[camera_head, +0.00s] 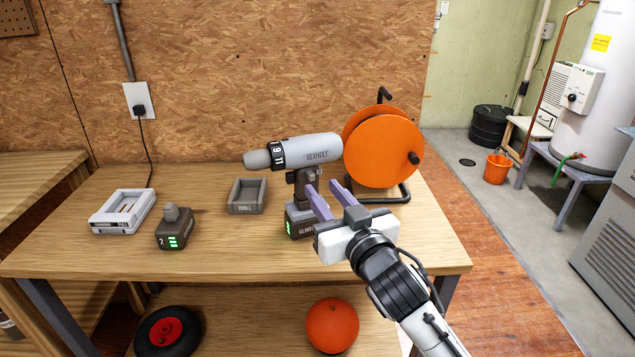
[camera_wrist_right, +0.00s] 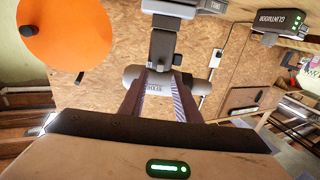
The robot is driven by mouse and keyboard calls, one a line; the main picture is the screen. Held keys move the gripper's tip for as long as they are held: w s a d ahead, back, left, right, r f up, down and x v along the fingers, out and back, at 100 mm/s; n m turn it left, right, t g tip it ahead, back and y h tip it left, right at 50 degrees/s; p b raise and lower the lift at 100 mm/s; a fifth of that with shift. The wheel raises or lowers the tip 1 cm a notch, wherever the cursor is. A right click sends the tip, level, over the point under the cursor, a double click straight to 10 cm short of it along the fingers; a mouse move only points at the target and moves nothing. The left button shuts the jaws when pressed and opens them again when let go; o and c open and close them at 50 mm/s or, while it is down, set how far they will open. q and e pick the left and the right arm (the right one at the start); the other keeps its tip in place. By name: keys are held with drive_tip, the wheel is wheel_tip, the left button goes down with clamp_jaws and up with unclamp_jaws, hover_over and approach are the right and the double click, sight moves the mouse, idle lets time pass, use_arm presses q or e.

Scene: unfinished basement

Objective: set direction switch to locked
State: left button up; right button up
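A grey power drill (camera_head: 310,151) stands upright on its battery (camera_head: 299,222) on the workbench, nose pointing left. Its body also shows upside down in the right wrist view (camera_wrist_right: 155,83). My right gripper (camera_head: 322,186) is at the drill's near side, by the handle, fingers apart. In the right wrist view its two fingers (camera_wrist_right: 162,72) reach toward the drill body and handle (camera_wrist_right: 163,45), with nothing clearly gripped. I cannot tell whether they touch the drill. The direction switch is too small or hidden to make out. My left gripper is not in view.
An orange cable reel (camera_head: 383,146) stands close to the right of the drill. A grey tray (camera_head: 247,196), a spare battery (camera_head: 175,228) and a white charger (camera_head: 123,211) are to the left on the workbench (camera_head: 225,262). The bench front between battery and drill is clear.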

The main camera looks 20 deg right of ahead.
sight(312, 177)
drive_tip(key=shift+w+a, duration=0.2)
drive_tip(key=shift+w, duration=2)
clamp_jaws()
